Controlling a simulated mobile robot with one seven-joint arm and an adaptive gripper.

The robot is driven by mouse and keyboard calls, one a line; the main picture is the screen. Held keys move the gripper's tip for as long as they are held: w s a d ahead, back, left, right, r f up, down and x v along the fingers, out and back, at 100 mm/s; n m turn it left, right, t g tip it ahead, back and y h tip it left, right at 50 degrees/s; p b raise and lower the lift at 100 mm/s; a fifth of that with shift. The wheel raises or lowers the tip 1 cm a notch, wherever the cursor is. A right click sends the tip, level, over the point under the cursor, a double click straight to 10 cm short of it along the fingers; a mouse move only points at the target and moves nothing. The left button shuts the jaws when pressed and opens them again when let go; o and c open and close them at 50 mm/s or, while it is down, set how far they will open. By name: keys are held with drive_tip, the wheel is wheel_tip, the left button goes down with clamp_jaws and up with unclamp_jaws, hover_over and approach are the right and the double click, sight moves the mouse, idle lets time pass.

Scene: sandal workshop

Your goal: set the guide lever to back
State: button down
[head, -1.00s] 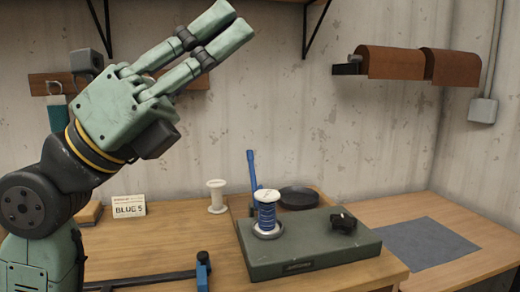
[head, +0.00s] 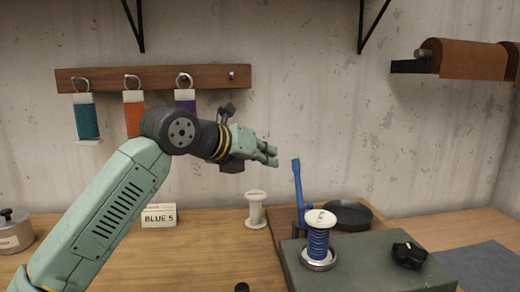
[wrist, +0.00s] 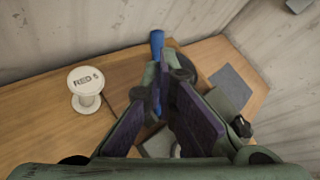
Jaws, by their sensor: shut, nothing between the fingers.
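A blue upright lever (head: 298,185), which looks like the guide lever, stands just behind the green box (head: 365,262). It leans slightly; its foot is partly hidden by the blue-thread spool (head: 318,242). My gripper (head: 275,156) is in the air at upper left of the lever, close to its top in the picture but apart from it. Its fingers are shut and empty.
A white spool (head: 256,210) marked RED 5 in the wrist view stands left of the lever. A BLUE 5 card (head: 159,216) and a metal pot (head: 13,232) are further left. A dark round dish (head: 350,215) is behind the box; a black knob (head: 408,255) is on it.

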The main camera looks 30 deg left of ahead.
sight(293, 165)
drive_tip(key=p+x, duration=0.2)
drive_tip(key=x, duration=0.6)
drive_tip(key=shift+w+d, duration=0.1)
drive_tip(key=shift+w, duration=0.15)
drive_tip(key=shift+w+a+f+n+g, duration=0.3)
drive_tip(key=shift+w, duration=0.15)
drive_tip(key=shift+w+a+f, duration=0.2)
drive_tip(key=shift+w+a, duration=0.05)
drive_tip(key=shift+w, duration=0.1)
